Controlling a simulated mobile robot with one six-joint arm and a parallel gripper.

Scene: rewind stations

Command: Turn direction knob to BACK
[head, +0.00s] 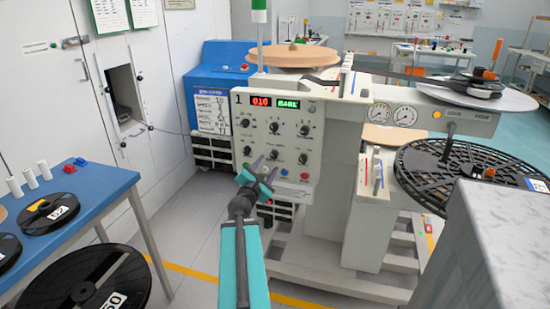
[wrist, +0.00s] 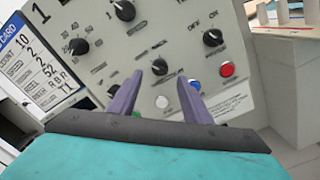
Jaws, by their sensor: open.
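The control panel (head: 275,135) is pale grey, with two rows of black knobs. The lettering is too small or blurred to tell surely which is the direction knob. A lower-row middle knob (head: 273,155) is just beyond my gripper (head: 264,167); in the wrist view this knob (wrist: 159,66) shows around the gap between the fingertips. My gripper (wrist: 160,81) has two purple fingers spread apart, with nothing between them. They appear short of the panel face. Other knobs (wrist: 213,37) and (wrist: 77,46) sit to the right and upper left.
Below the knobs are a white button (wrist: 162,101), a blue button (wrist: 194,86) and a red button (wrist: 227,69). A red display (head: 261,100) and a green display (head: 288,105) are lit above. A blue table (head: 100,190) with reels stands left; a large black reel (head: 470,185) is right.

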